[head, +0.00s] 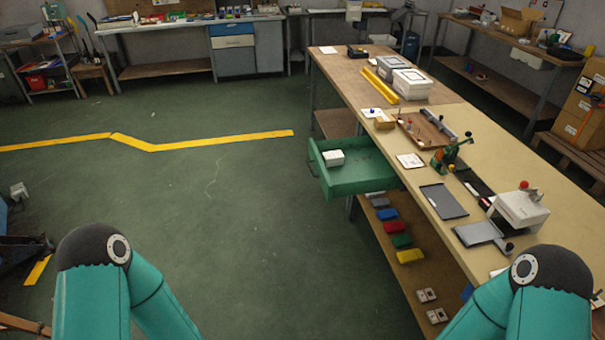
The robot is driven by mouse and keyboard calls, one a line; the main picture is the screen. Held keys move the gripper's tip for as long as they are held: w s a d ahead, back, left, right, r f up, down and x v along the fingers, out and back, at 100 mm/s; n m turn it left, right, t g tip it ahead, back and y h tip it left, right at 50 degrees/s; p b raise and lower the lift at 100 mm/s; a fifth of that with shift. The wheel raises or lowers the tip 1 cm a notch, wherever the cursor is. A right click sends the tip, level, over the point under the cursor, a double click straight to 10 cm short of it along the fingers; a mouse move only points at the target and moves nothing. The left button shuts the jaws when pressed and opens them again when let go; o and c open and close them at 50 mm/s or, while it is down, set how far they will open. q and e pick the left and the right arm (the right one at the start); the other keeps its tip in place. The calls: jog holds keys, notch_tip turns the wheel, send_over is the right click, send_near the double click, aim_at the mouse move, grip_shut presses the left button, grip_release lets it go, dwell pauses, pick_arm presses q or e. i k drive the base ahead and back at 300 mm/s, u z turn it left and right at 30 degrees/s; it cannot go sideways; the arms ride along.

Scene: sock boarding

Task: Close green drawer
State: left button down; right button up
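The green drawer (365,176) is pulled out from the left side of the long workbench (450,150). It sticks out over the floor, and a dark handle (312,165) shows on its front. A small white box (333,157) lies inside the drawer, with a small reddish item near it. My two teal arms show at the bottom left and bottom right, well apart from the drawer. Neither gripper is in view.
White boxes (408,84), yellow bars (375,86), a green hand press (450,155) and a white machine (519,208) stand on the bench. Coloured bins (394,227) sit on its lower shelf. The green floor (230,220) left of the drawer is clear.

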aim_at(365, 169)
jog(key=u, duration=0.4)
jog(key=i, duration=1.75)
jog(key=z, duration=0.65)
jog(key=i, duration=0.25)
jog(key=z, duration=0.25)
jog(key=k, duration=0.85)
jog(key=z, duration=0.2)
jog(key=i, duration=0.85)
jog(key=u, duration=0.05)
